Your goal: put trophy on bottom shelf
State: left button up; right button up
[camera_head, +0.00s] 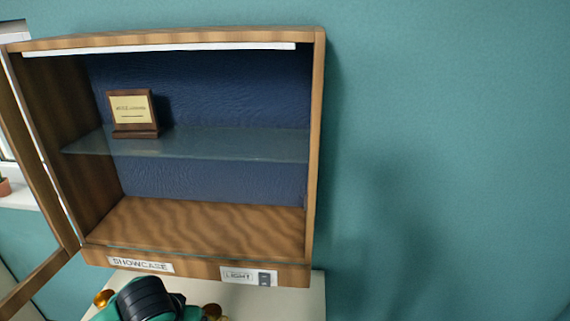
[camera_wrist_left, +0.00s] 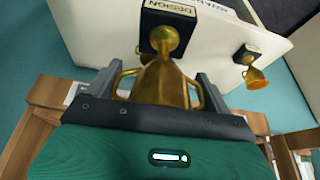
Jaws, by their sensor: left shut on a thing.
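A gold two-handled trophy (camera_wrist_left: 165,85) with a black base labelled DESIGN is between the fingers of my left gripper (camera_wrist_left: 155,88), which is shut on it. The white table surface is behind it; I cannot tell if the base touches it. In the head view my left gripper (camera_head: 150,302) is at the bottom edge, below the showcase, its fingertips hidden. The wooden showcase (camera_head: 318,150) is open at the front. Its bottom shelf (camera_head: 210,222) is bare wood. My right gripper is not in view.
A plaque (camera_head: 132,112) stands on the glass shelf (camera_head: 230,145) above. The open door (camera_head: 35,150) swings out at the left. A second gold trophy (camera_wrist_left: 256,76) is on the white table (camera_wrist_left: 225,50). A LIGHT switch (camera_head: 264,278) is on the showcase's lower front.

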pick_arm(q)
jog(key=shift+w+a, duration=0.25)
jog(key=shift+w, duration=0.05)
jog(key=w+a+r+m, duration=0.1)
jog(key=w+a+r, duration=0.1)
jog(key=w+a, duration=1.1)
jog(key=shift+w+a+m+h+p, duration=0.3)
jog(key=shift+a+m+h+p, duration=0.15)
jog(key=shift+a, duration=0.3)
notch_tip(320, 180, down, 20)
jog(key=p, duration=0.6)
jog(key=shift+r, duration=0.15)
